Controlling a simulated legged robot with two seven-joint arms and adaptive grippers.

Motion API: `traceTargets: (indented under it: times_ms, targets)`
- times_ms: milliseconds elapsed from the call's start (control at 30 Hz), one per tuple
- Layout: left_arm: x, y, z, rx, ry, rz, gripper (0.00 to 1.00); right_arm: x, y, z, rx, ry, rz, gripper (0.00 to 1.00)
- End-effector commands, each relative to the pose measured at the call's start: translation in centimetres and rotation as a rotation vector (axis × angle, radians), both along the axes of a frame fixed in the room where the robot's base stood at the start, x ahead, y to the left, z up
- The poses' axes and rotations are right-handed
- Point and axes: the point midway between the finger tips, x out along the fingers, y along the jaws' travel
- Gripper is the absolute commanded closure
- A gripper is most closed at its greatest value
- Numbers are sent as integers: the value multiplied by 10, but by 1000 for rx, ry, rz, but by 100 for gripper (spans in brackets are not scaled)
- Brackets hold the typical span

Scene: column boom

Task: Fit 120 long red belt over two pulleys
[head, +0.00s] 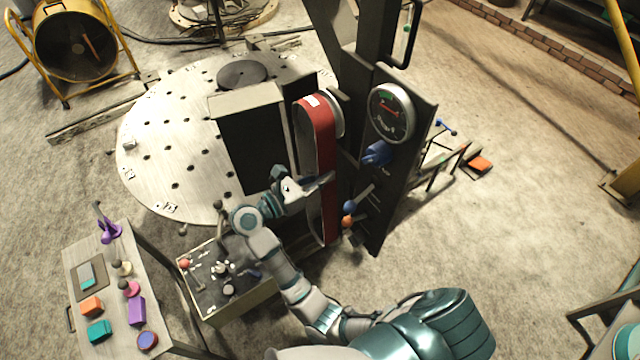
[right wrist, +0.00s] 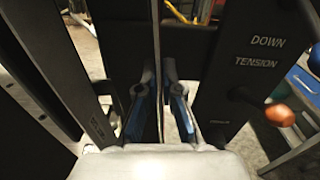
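The long red belt (head: 322,150), with a white label near its top, hangs upright as a loop beside the dark column. Its top wraps the upper pulley (head: 339,114); the lower pulley is mostly hidden, so I cannot tell how the belt sits there. My right gripper (head: 318,183) reaches in from the left at the belt's middle. In the right wrist view its two blue-padded fingers (right wrist: 161,112) stand apart, with a thin dark upright strip between them, perhaps the belt edge-on. Neither finger visibly presses on it. My left gripper is not in view.
A black panel (head: 395,170) with a round gauge (head: 390,112) and levers stands right of the belt. An orange-knobbed lever (right wrist: 279,115) is close right of the fingers. A dark box (head: 250,145) stands left. A lever console (head: 225,290) and small table (head: 112,285) are lower left.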

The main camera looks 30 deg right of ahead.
Motion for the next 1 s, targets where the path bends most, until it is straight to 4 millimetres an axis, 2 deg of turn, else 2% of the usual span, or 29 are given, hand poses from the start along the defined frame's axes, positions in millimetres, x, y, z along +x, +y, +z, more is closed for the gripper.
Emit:
traceTargets:
  times_ms: [1000]
  targets:
    - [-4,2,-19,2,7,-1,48,-3,47,3,4,-7,4,100]
